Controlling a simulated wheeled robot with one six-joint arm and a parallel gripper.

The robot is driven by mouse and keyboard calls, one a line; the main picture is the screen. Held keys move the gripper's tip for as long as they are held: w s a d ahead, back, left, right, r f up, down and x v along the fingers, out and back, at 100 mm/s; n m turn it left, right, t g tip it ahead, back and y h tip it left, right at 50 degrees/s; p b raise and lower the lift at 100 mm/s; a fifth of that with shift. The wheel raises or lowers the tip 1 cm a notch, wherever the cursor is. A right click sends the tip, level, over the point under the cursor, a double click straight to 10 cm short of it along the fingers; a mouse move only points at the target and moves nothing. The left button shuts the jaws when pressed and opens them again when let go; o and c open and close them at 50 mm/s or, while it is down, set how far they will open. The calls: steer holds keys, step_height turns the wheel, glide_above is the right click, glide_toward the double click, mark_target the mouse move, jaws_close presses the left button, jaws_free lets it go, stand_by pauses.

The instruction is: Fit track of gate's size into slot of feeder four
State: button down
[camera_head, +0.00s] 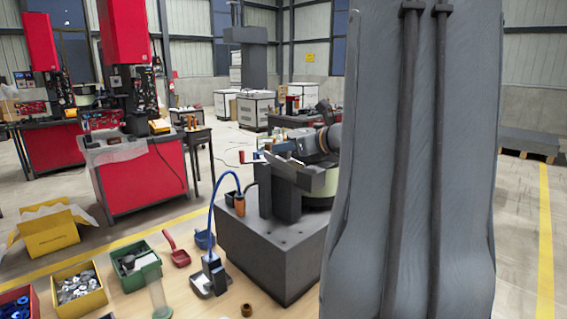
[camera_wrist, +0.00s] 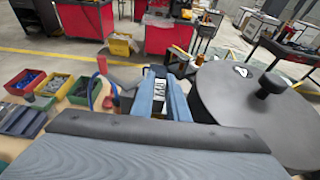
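The feeder shows in the head view as a dark grey block (camera_head: 272,250) carrying a pale green bowl (camera_head: 322,185). In the wrist view a dark round lid with a black knob (camera_wrist: 270,84) lies right of my gripper. My gripper (camera_wrist: 160,95) shows two blue-grey fingers close together, with a pale piece between them that I cannot identify. In the head view the end of my arm (camera_head: 312,143) is above the bowl, partly hidden by my large grey arm link. I cannot make out a track or a slot for certain.
A yellow crate of metal parts (camera_head: 80,299), a green crate (camera_head: 130,281) and a red crate (camera_head: 33,306) stand at the lower left. A red scoop (camera_head: 176,250) and a device with a blue hose (camera_head: 211,279) are left of the block. Red workstations (camera_head: 140,180) stand behind.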

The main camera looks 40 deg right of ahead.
steer(key=shift+r, duration=0.15)
step_height(320, 180, up, 10)
steer(key=shift+f+b, duration=0.25)
steer(key=shift+b, duration=0.4)
steer(key=shift+g, duration=0.9)
steer(key=shift+w+f, duration=0.15)
steer(key=shift+f, duration=3.65)
steer(key=shift+f+b, duration=1)
steer(key=shift+f, duration=0.55)
steer(key=c, duration=1.6)
jaws_free()
steer(key=shift+c, duration=0.2)
steer(key=v, duration=0.7)
steer(key=shift+s+r+b, duration=0.2)
steer(key=shift+s+b, duration=0.15)
steer(key=shift+b, duration=0.1)
